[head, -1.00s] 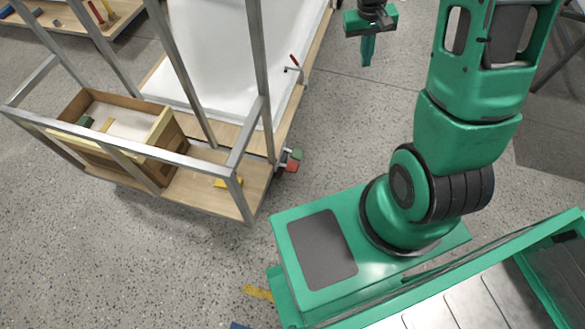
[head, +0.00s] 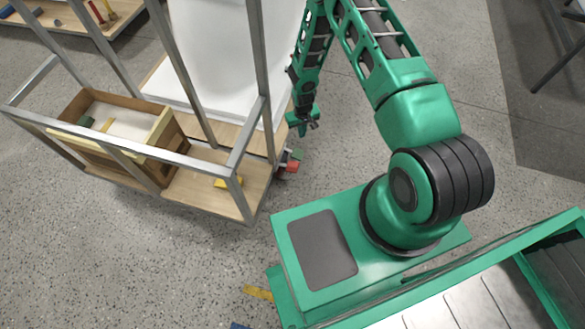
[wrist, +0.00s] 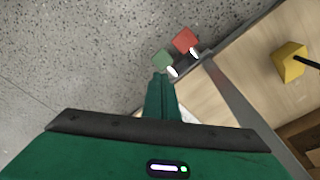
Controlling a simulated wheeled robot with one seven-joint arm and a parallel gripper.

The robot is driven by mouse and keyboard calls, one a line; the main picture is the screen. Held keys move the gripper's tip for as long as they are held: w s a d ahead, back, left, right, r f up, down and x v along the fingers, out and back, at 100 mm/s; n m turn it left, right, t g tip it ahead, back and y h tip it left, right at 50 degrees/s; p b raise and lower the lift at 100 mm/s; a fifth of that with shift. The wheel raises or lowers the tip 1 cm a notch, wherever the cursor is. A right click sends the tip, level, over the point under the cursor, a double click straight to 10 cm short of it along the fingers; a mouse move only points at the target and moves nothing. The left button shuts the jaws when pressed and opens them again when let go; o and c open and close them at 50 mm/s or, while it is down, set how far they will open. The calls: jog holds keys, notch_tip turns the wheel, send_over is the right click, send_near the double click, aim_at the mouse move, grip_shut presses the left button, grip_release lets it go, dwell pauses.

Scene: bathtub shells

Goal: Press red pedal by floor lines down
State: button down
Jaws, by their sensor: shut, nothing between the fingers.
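The red pedal (head: 292,168) sticks out from the right side of the cart's low wooden deck, near the floor. In the wrist view the red pedal (wrist: 185,40) is at the top middle, on a short light stem. A green pedal (wrist: 162,61) sits beside it, to its lower left; it is partly seen in the head view (head: 297,155). My gripper (head: 302,128) is above and just behind the pedals in the head view. In the wrist view its shut, empty fingers (wrist: 160,85) point toward the green pedal, with the red pedal beyond. Whether the tips touch anything I cannot tell.
The cart's metal posts (head: 257,70) rise close to the left of my gripper. A yellow block (head: 228,183) and a wooden box (head: 165,150) are on the deck (head: 205,200). A white tub shell (head: 225,50) stands behind.

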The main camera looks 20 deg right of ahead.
send_over(296, 172)
jog(key=w, duration=0.2)
jog(key=shift+y, duration=0.3)
notch_tip(296, 172, down, 12)
jog(key=shift+w+r, duration=0.1)
jog(key=shift+r, duration=0.1)
jog(key=shift+w+f, duration=0.2)
jog(key=shift+f, duration=1.55)
jog(key=shift+w+f, duration=0.15)
jog(key=shift+f, duration=1.55)
notch_tip(296, 172, down, 2)
jog(key=shift+a+f, duration=0.1)
jog(key=shift+s+r, duration=0.3)
jog(key=shift+s, duration=0.45)
jog(key=shift+s+r, duration=0.3)
jog(key=shift+s, duration=0.45)
